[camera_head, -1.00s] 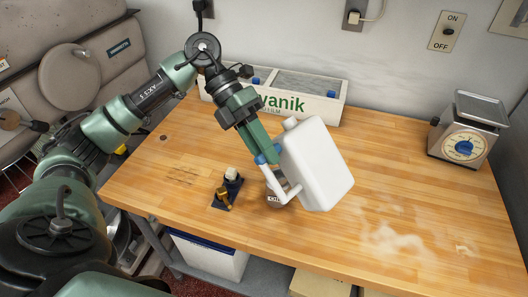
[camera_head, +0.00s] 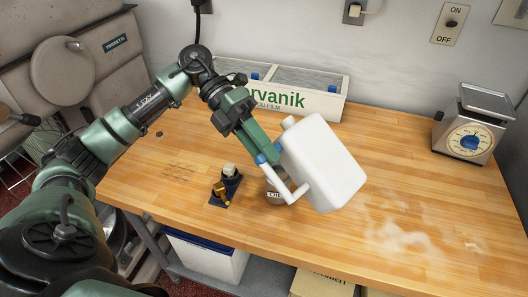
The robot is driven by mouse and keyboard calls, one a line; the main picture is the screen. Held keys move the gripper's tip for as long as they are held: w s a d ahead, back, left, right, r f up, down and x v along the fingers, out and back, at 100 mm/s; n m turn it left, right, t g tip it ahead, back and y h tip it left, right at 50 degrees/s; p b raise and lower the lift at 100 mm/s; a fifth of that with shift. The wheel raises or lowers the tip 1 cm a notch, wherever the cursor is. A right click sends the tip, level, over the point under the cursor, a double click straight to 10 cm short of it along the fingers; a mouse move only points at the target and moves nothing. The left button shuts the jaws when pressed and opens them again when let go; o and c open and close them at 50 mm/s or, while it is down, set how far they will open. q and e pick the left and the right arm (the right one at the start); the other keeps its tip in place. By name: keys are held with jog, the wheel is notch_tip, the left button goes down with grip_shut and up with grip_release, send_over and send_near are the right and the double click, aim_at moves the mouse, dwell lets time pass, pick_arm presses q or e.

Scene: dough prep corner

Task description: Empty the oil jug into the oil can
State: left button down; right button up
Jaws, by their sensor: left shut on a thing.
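A large white jug (camera_head: 325,165) hangs tilted above the middle of the table, its short neck (camera_head: 288,122) at the upper left. My left gripper (camera_head: 269,158), with blue fingertips, is shut on the jug's white handle. A small dark round container (camera_head: 274,198) with a partly readable label stands on the table behind the handle. It may be the oil can; the handle and gripper hide much of it, including its top. The jug's neck is apart from it. I see no stream of oil. My right gripper is not in view.
A white crate (camera_head: 325,106) stands along the wall. A kitchen scale (camera_head: 472,135) is at the back right. The floury right front of the wooden table (camera_head: 440,215) is clear.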

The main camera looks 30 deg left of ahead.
pick_arm(q)
notch_tip(320, 180, down, 8)
jog(key=g+h+b, duration=0.1)
jog(key=h+b, duration=0.6)
jog(key=b, duration=0.6)
jog(key=shift+a+f+g+h+b, duration=0.2)
jog(key=shift+a+g+h+b, duration=0.1)
jog(key=shift+a+g+h, duration=0.1)
dwell(1.1)
jog(key=shift+w, duration=0.1)
dwell(1.6)
